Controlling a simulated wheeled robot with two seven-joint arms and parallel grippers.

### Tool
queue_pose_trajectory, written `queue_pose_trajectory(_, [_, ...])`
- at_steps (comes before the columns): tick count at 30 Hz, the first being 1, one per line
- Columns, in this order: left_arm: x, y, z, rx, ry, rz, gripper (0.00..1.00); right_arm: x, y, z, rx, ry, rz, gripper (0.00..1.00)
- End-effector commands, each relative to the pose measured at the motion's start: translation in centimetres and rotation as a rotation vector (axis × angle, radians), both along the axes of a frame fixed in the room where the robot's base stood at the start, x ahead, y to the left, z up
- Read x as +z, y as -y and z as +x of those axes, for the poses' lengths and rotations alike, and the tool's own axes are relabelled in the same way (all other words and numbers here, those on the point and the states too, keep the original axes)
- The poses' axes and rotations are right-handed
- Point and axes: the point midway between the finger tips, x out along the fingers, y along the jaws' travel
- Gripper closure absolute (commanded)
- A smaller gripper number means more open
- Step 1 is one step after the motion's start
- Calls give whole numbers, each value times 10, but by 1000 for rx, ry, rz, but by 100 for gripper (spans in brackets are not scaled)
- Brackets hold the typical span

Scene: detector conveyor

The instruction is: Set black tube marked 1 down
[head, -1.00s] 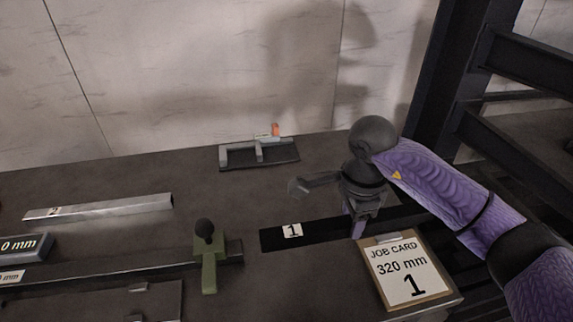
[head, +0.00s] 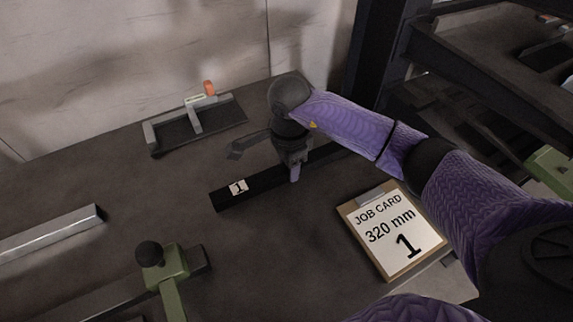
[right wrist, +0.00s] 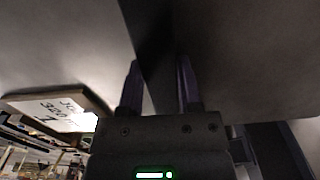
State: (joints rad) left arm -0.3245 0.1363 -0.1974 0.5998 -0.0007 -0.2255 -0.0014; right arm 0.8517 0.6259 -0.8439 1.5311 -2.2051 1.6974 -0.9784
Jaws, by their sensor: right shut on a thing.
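The black tube marked 1 (head: 263,183) is a long dark bar with a white label near its left end. It lies level at or just above the dark bench top; I cannot tell whether it touches. My right gripper (head: 294,174) points down and is shut on the tube, right of the label. In the right wrist view, the tube (right wrist: 156,45) runs between the two purple fingers of the gripper (right wrist: 160,85). The arm hides part of the tube toward its right end. My left gripper is not in view.
A job card reading 320 mm and 1 (head: 385,255) lies right of the tube. A grey fixture with an orange tip (head: 195,129) stands behind. A green clamp with a black knob (head: 172,265) and a silver bar (head: 50,233) are at left. Bare bench lies before the tube.

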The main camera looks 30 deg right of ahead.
Motion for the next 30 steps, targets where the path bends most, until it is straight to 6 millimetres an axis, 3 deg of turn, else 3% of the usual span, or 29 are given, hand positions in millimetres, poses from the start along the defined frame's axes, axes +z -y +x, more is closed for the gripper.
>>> queue_pose_trajectory(8, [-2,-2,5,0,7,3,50,-1,0,1,0,4,1,100])
queue_pose_trajectory(9, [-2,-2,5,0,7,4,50,-2,0,0,0,2,1,54])
queue_pose_trajectory(14, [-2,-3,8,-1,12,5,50,-1,0,0,0,2,1,21])
queue_pose_trajectory(23, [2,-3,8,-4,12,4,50,3,0,0,0,3,1,21])
queue_pose_trajectory(26, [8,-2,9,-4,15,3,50,21,0,1,0,6,1,21])
queue_pose_trajectory(30, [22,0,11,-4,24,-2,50,64,0,1,1,8,0,21])
